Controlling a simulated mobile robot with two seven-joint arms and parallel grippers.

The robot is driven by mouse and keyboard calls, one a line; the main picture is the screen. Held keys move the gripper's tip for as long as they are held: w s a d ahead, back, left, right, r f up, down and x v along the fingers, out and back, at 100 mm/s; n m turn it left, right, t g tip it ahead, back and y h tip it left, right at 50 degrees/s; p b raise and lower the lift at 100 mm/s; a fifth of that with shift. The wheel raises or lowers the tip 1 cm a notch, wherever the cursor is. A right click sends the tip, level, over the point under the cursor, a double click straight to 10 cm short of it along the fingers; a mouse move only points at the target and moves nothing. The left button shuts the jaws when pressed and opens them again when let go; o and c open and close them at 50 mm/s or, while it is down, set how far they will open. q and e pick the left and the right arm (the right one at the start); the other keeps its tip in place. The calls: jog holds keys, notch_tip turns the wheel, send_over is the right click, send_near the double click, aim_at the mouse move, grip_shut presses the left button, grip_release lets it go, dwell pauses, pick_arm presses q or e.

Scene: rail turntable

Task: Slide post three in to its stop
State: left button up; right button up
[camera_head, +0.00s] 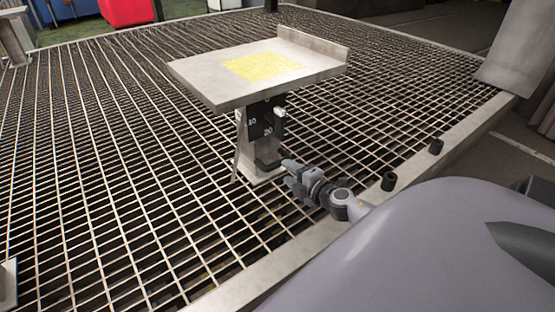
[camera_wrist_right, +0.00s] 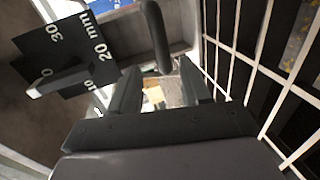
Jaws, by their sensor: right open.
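A grey metal post (camera_head: 245,140) stands on the grating and carries a flat plate (camera_head: 205,85) with a yellow patch. No number showing it is post three is readable. A black scale (camera_head: 257,118) on its side has white marks; the right wrist view shows the scale (camera_wrist_right: 78,50) with 10, 20 mm and 30, and a pointer bar (camera_wrist_right: 60,80) across it. A dark handle (camera_head: 267,166) sits at the post's foot; it also shows as a dark bar (camera_wrist_right: 155,35) in the right wrist view. My right gripper (camera_head: 287,171) is open beside the handle, the bar just beyond its fingertips.
The open grating (camera_head: 100,180) covers the floor around the post. A metal rim (camera_head: 410,170) with two black pegs (camera_head: 388,181) runs along the right. Other metal pieces stand at the left edge (camera_head: 8,283) and upper right (camera_head: 515,50). A red bin (camera_head: 125,10) is at the back.

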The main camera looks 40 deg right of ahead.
aim_at(279, 165)
jog(key=shift+w+d+f+n, duration=0.3)
jog(key=shift+d+f, duration=0.05)
jog(key=shift+d, duration=0.15)
jog(key=shift+w+b, duration=0.2)
jog(key=shift+b, duration=0.1)
jog(key=b+x, duration=0.2)
jog(key=x, duration=0.3)
jog(key=shift+w+d, duration=0.1)
jog(key=shift+w, duration=0.05)
jog(key=shift+w+f, duration=0.1)
jog(key=shift+w, duration=0.55)
pick_arm(q)
jog(key=shift+s+a+f+m+t, duration=0.15)
jog(key=shift+s+a+m+t, duration=0.1)
jog(key=shift+a+m+t, duration=0.3)
pick_arm(e)
grip_shut()
